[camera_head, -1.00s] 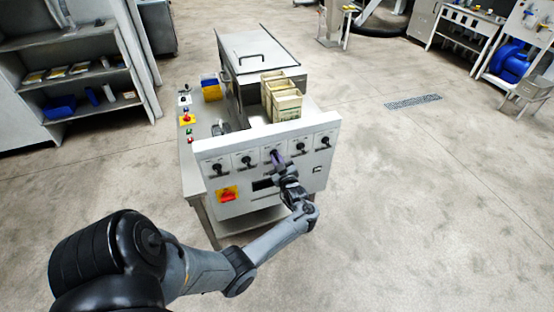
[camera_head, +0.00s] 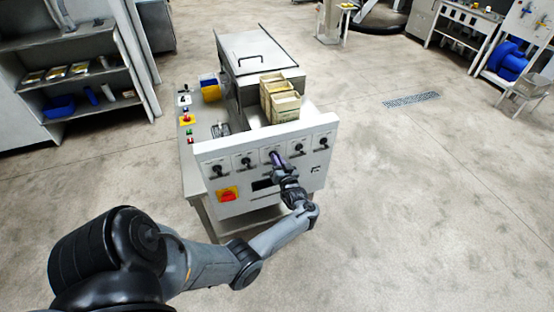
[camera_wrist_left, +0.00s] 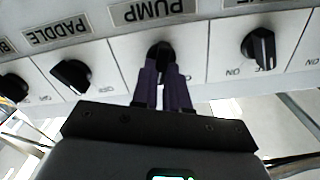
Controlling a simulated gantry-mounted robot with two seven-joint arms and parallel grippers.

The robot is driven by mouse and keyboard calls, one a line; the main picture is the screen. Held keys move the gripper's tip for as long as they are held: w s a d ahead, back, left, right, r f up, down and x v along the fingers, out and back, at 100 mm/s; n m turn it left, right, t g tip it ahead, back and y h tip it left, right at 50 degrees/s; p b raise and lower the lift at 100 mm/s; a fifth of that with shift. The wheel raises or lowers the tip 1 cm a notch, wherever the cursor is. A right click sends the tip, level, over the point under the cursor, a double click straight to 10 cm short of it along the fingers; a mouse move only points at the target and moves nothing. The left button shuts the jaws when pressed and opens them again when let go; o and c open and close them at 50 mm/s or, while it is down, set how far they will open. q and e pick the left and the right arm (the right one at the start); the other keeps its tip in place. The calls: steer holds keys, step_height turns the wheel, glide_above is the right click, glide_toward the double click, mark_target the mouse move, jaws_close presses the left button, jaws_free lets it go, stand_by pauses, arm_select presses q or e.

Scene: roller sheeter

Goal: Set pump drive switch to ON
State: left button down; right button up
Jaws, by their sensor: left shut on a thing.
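The pump drive switch (camera_wrist_left: 160,52) is a black rotary knob under the PUMP label, which appears upside down in the left wrist view. My left gripper (camera_wrist_left: 162,72) has its two purple-dark fingers closed on this knob, covering much of it. In the head view my left gripper (camera_head: 277,162) is at the middle knob of the light grey switch panel (camera_head: 240,208). The knob's exact angle and its ON/OFF marks are hidden by the fingers. My right gripper is not in view.
The PADDLE knob (camera_wrist_left: 71,76) and another black knob (camera_wrist_left: 259,48) flank the pump knob closely. A red switch on a yellow plate (camera_head: 228,194) sits lower left on the panel. Cream bins (camera_head: 281,98) stand behind.

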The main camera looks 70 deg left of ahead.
arm_select(q)
steer(key=shift+m, duration=0.3)
steer(key=shift+f, duration=0.1)
steer(key=c, duration=1.1)
jaws_free()
steer(key=shift+c, duration=0.2)
steer(key=d, duration=1.1)
steer(key=shift+s, duration=0.15)
steer(key=shift+a, duration=0.1)
